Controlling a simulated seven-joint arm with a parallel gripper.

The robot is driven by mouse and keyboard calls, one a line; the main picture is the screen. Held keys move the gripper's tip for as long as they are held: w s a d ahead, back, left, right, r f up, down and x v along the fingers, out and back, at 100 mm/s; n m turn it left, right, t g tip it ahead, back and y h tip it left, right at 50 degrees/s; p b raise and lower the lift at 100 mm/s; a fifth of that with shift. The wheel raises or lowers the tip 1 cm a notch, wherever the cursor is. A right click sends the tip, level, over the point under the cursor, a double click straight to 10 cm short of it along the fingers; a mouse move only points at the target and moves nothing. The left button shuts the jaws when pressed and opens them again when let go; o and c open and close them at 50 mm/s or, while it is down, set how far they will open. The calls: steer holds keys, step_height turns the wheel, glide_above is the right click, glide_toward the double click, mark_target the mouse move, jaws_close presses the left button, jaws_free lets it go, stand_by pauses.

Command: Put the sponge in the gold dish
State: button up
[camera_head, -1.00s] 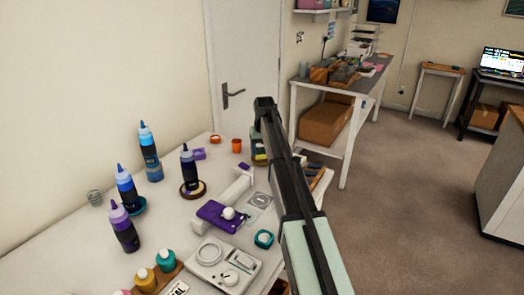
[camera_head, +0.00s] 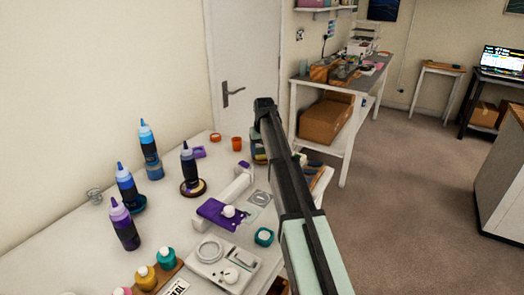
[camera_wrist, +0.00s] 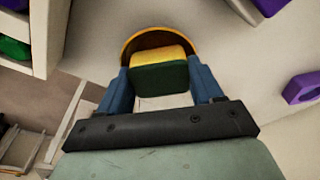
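The sponge (camera_wrist: 160,74), yellow on one layer and dark green on the other, sits between my gripper's two blue fingers (camera_wrist: 160,88) in the wrist view. Both fingers appear to press on its sides, so my gripper is shut on it. The gold dish (camera_wrist: 131,44) shows as a curved golden-brown rim just behind the sponge. The sponge hides most of the dish, and I cannot tell whether it touches it. In the head view my gripper is at the far right end of the white table, and my arm hides most of the sponge and dish.
A purple tray (camera_wrist: 303,87) lies right of my gripper in the wrist view. Shelving (camera_wrist: 50,35) stands at the left there.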

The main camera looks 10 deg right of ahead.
steer(key=shift+s+d+f, duration=0.1)
step_height(320, 180, up, 13)
steer(key=s, duration=0.1)
steer(key=shift+s, duration=0.35)
